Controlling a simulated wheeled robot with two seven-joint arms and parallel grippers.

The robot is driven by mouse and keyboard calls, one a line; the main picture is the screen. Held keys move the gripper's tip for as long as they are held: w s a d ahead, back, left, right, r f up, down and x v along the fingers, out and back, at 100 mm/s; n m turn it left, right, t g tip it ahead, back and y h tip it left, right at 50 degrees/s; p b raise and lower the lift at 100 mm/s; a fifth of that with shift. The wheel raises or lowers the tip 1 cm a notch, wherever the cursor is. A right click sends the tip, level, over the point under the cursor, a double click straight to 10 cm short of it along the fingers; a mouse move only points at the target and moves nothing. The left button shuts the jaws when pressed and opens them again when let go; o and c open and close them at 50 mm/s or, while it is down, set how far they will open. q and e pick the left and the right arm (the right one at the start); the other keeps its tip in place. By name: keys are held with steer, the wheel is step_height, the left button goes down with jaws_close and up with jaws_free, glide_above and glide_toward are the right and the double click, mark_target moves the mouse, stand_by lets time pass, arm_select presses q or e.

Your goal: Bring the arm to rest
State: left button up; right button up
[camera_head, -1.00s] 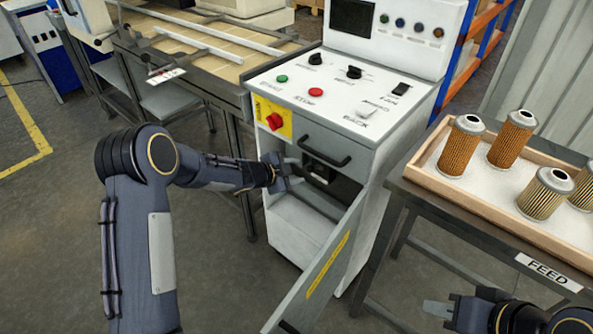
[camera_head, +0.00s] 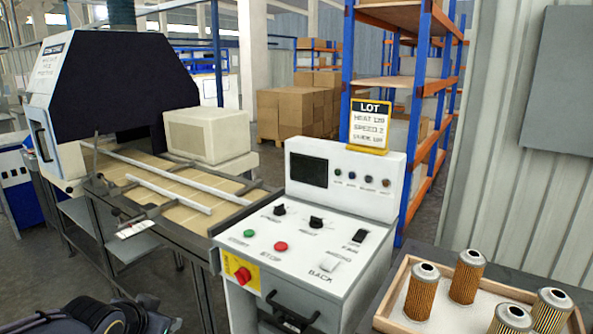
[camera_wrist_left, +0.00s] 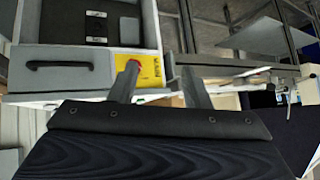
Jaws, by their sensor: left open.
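My left arm (camera_head: 95,318) shows only at the bottom left edge of the head view, and its gripper is outside that view. In the left wrist view my left gripper (camera_wrist_left: 160,85) has its two fingers apart with nothing between them. The fingers point toward the white control cabinet (camera_wrist_left: 85,58) with its black handle and yellow plate. The cabinet (camera_head: 350,270) stands at the middle of the head view, with its top panel of buttons and knobs. My right gripper is not in view.
A wooden-rimmed tray (camera_head: 395,297) holds several orange-brown filter cartridges (camera_head: 465,277) at the right. A conveyor (camera_head: 150,205) leads into a white machine (camera_head: 75,95) at the left. A yellow-framed LOT sign (camera_head: 370,127) stands on the cabinet's display. Blue and orange shelving (camera_head: 405,110) is behind.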

arm_select(q)
steer(key=s+d+r+n+g+h+p, duration=0.1)
steer(key=s+d+n+p, duration=0.1)
steer(key=s, duration=1)
steer(key=s+d+r+n+g+h+p, duration=0.1)
steer(key=s+d+n+g+h+p, duration=0.1)
steer(key=s, duration=0.9)
steer(key=shift+s+d+r+n+g, duration=0.35)
steer(key=shift+d+n, duration=0.35)
steer(key=shift+d, duration=0.5)
